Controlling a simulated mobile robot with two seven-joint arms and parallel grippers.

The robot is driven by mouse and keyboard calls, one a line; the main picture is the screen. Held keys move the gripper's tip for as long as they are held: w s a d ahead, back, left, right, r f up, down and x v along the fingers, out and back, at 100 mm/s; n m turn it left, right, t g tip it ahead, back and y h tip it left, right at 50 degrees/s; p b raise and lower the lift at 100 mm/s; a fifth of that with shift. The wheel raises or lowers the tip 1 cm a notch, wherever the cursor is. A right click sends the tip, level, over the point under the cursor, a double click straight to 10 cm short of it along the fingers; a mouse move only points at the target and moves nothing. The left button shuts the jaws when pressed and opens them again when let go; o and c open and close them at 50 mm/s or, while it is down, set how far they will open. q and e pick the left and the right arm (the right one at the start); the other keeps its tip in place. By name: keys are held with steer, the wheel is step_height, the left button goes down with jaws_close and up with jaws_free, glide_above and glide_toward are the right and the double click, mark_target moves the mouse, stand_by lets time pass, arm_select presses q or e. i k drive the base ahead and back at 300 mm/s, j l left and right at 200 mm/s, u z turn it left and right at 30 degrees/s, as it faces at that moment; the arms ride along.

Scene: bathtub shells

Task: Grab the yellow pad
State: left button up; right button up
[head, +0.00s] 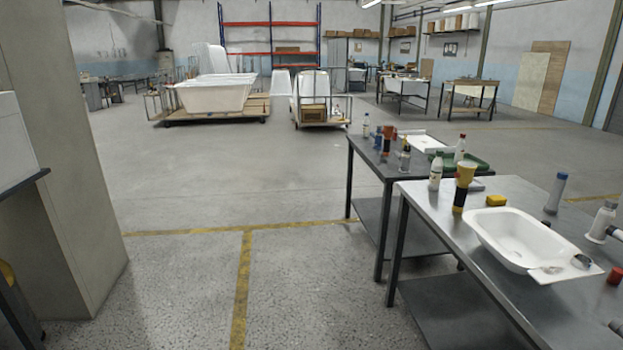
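A small yellow pad (496,201) lies on the near metal table (437,198) at the right, close to its far edge. Neither of my grippers shows in the head view.
A second dark table (369,152) with bottles stands behind the near one. A white bottle (436,172) and a grey-blue cylinder (556,192) flank the pad's area. A beige pillar (75,160) stands at the left. The floor (200,200) between is clear.

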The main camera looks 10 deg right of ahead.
mark_target(495, 201)
steer(key=i+z, duration=0.2)
steer(key=i, duration=0.4)
steer(key=i+j+z, duration=0.2)
steer(key=i, duration=0.45)
steer(key=i+j+z, duration=0.15)
steer(key=i+z, duration=0.2)
steer(key=i+j+z, duration=0.35)
steer(key=i, duration=0.15)
